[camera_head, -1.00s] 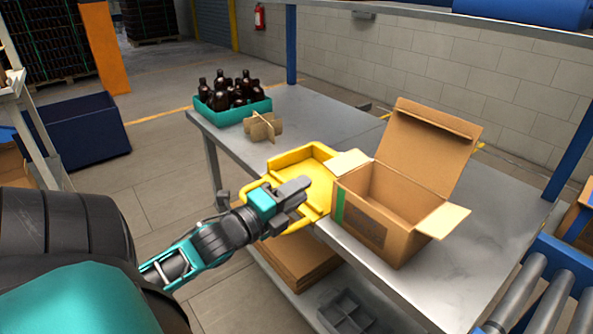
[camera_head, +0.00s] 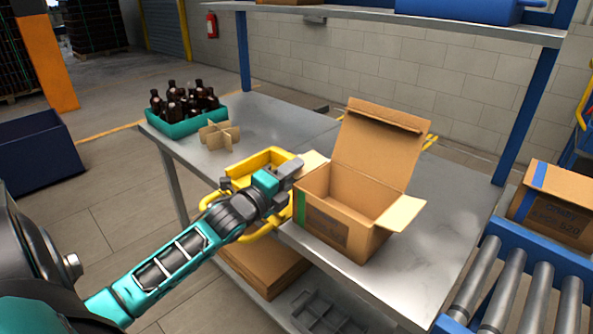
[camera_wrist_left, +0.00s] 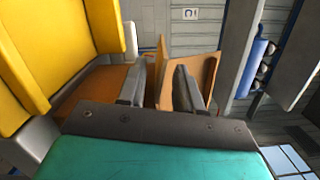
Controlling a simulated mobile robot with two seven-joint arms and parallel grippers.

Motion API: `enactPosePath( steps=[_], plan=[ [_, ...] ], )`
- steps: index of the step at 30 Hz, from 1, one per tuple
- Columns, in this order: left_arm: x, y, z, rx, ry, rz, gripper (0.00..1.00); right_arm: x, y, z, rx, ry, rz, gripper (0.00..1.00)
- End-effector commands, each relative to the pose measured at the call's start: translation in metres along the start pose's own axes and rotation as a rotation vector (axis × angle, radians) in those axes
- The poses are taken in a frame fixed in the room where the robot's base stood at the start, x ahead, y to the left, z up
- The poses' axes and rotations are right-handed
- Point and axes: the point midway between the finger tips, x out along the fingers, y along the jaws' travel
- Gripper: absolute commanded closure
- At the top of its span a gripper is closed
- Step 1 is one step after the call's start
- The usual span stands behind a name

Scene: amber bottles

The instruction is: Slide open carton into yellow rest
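The open carton (camera_head: 335,232) is a brown box with a green strip, upright on the steel table with its flaps raised or spread. The yellow rest (camera_head: 246,168) is a shallow tray just left of the carton at the table's front edge, partly hidden by my left arm. My left gripper (camera_head: 291,175) is over the rest at the carton's left side. In the left wrist view its two grey fingers (camera_wrist_left: 160,88) are apart, with cardboard (camera_wrist_left: 160,66) visible beyond and between them; contact cannot be told. Yellow surfaces fill that view's upper left. My right gripper is not visible.
A teal crate (camera_head: 190,127) of amber bottles and a cardboard divider (camera_head: 219,135) stand at the table's back left. A blue roller conveyor (camera_head: 515,285) with another carton (camera_head: 555,208) is at right. Flat cardboard (camera_head: 262,268) lies on the lower shelf. The table right of the carton is clear.

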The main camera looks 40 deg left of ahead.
Motion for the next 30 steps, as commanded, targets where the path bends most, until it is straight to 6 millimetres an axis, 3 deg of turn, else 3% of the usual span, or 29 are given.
enactPosePath(
  steps=[6, 17, 27, 30],
  plan=[
    [0.017, 0.0, 0.0, -0.001, 0.0, 0.001, 0.65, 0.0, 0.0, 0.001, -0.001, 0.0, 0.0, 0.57],
    [0.019, 0.0, 0.0, 0.0, 0.0, 0.001, 0.65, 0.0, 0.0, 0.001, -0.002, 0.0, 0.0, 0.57],
    [0.019, 0.0, 0.0, -0.001, 0.0, 0.001, 0.98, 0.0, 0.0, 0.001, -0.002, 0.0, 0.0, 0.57],
    [0.019, 0.0, 0.0, -0.001, 0.0, 0.001, 1.0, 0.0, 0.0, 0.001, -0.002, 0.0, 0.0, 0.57]
  ],
)
